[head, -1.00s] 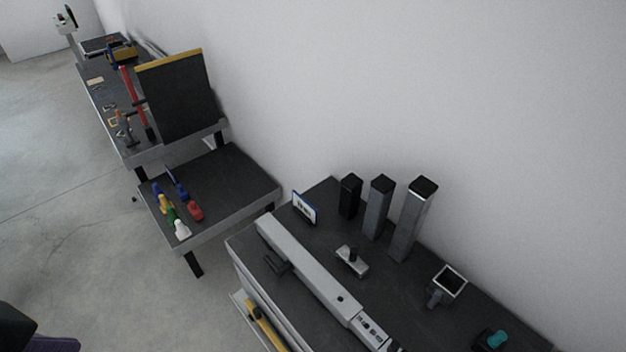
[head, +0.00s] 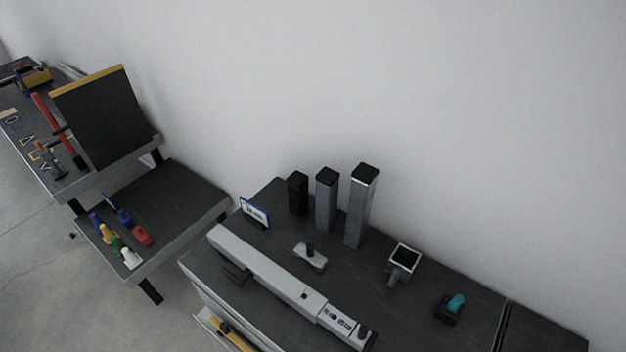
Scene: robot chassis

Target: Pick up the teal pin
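The teal pin (head: 456,301) stands in a small black block (head: 449,312) on the dark worktop, at the lower right of the head view. Only its teal upper part shows. Neither of my grippers is in the head view.
The dark worktop (head: 440,271) also bears a long grey rail (head: 265,269), three upright posts (head: 326,200), a small grey part with a knob (head: 310,257), a square open-topped holder (head: 403,258) and a sign (head: 255,212). Lower tables (head: 165,195) stand at left. A white wall is behind.

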